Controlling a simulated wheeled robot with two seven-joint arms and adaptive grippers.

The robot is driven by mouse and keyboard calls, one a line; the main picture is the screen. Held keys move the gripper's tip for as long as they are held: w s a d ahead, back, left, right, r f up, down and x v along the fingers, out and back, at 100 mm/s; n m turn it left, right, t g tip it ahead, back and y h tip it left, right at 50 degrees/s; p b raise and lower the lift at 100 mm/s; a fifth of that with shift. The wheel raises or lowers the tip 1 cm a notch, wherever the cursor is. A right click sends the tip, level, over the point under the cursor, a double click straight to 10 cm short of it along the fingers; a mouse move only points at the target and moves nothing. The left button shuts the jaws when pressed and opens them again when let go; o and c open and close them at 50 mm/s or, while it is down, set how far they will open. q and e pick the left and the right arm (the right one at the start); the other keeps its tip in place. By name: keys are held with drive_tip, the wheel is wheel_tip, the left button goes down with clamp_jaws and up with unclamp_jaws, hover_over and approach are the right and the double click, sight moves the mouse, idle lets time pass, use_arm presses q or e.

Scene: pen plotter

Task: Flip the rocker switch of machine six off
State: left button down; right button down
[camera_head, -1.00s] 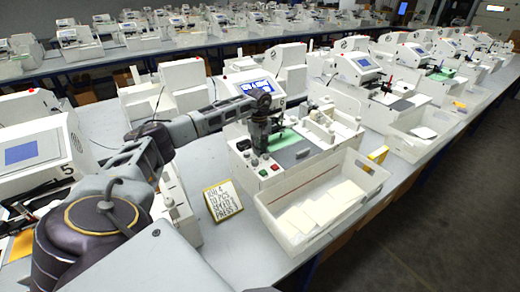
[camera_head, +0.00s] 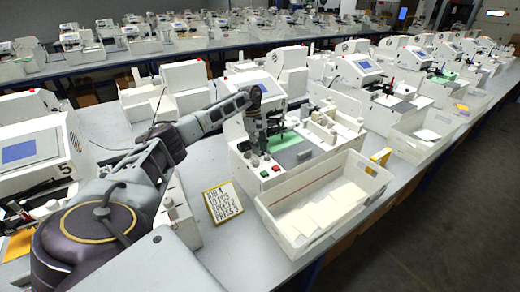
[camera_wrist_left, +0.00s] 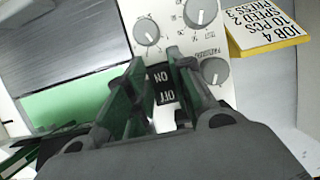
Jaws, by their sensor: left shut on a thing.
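The rocker switch (camera_wrist_left: 162,84), black with white ON and OFF marks, sits on the white control panel (camera_wrist_left: 178,25) in the left wrist view. My left gripper (camera_wrist_left: 158,66) is shut on it, with one green-lined finger on each side. In the head view my left gripper (camera_head: 261,148) points down at the front of the white machine (camera_head: 290,160), right of the one marked 5. This machine's screen (camera_head: 267,88) looks pale and plain, and the arm partly covers it. The switch cannot be made out in the head view. My right gripper is not in view.
A yellow-edged job card (camera_head: 222,202) stands left of the machine. A white bin (camera_head: 322,207) with pale sheets stands in front. Machine 5 (camera_head: 35,150) is at the left. Bare table lies around the card.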

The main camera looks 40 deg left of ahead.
use_arm(q)
drive_tip(key=c, duration=1.2)
unclamp_jaws()
drive_tip(key=shift+c, duration=0.2)
drive_tip(key=v, duration=1.2)
drive_tip(key=shift+f, duration=0.1)
